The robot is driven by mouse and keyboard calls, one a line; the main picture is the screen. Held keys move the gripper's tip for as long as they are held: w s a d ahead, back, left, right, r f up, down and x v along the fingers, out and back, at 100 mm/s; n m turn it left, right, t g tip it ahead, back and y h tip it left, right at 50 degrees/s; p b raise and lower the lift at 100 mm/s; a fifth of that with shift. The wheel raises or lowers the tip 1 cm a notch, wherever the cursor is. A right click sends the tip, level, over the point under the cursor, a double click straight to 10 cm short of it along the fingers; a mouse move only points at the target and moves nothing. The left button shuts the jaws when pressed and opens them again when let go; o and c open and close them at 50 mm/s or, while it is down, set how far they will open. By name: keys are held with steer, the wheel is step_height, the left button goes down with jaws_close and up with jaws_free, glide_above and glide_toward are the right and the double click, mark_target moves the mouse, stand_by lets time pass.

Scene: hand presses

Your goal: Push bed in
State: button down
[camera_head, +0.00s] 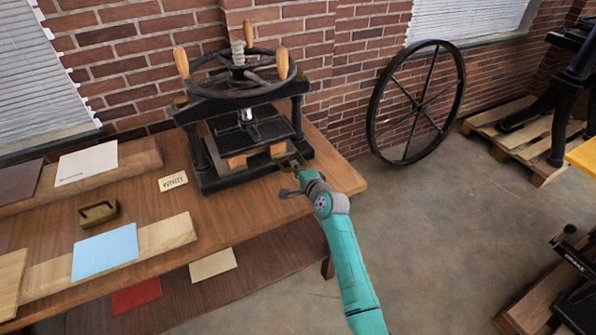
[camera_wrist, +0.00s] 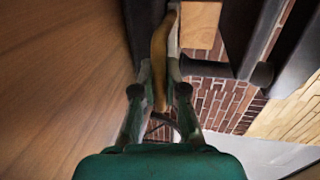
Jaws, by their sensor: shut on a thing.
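The black press (camera_head: 246,125) stands on the wooden table, with a spoked wheel (camera_head: 238,75) and upright wooden grips on top. Its dark flat bed (camera_head: 252,130) lies between the posts, with light wooden blocks (camera_head: 237,161) at the front edge. A block also shows in the wrist view (camera_wrist: 200,27). My gripper (camera_head: 288,165) is at the front right of the bed. In the wrist view my gripper (camera_wrist: 160,78) is shut on a yellowish-brown bar, the bed handle (camera_wrist: 160,55). The handle's join to the bed is hidden.
The wooden table (camera_head: 180,230) carries a small label card (camera_head: 173,181), a brass-coloured tray (camera_head: 99,213) and a blue sheet (camera_head: 105,250) to the left. A brick wall (camera_head: 340,60) stands behind.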

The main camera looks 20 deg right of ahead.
steer(key=shift+r, duration=0.15)
steer(key=c, duration=1.2)
jaws_free()
steer(key=shift+w, duration=0.15)
steer(key=shift+s, duration=0.45)
steer(key=v, duration=1.1)
steer(key=shift+s, duration=0.1)
